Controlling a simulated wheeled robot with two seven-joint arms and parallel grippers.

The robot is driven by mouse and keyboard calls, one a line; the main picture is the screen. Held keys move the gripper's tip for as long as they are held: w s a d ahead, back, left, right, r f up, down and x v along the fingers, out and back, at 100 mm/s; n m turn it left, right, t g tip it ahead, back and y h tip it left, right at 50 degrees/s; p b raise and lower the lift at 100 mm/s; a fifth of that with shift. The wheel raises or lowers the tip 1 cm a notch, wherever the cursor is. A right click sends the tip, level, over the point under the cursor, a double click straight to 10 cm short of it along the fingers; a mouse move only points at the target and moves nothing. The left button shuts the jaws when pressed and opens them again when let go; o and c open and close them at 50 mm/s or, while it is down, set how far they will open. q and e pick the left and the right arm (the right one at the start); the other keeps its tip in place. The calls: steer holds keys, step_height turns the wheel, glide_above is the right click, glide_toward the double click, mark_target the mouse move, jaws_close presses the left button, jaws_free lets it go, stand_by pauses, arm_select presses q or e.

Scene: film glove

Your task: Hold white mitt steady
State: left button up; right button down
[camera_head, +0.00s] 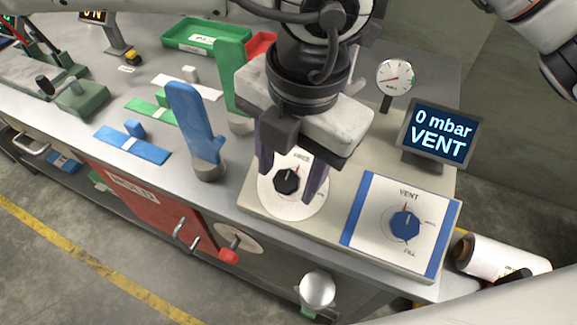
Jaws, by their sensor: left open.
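I cannot make out a white mitt in the head view. A blue mitt shape (193,122) stands upright on a round grey base on the bench. A green mitt shape (231,78) stands behind it, partly hidden by my left gripper. My left gripper (290,183) points down over a black dial knob (286,181) on a white round plate. Its dark fingers are apart, one on each side of the knob, with no mitt between them. I cannot tell whether they touch the panel. My right gripper is out of view.
A blue knob (405,223) marked VENT and FILL sits right of my gripper. A screen (440,134) reads "0 mbar VENT", near a pressure gauge (396,77). Blue, green and white strips and a green tray (206,36) lie left and behind.

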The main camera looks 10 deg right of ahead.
arm_select(q)
steer(key=shift+c, duration=0.2)
steer(key=c, duration=1)
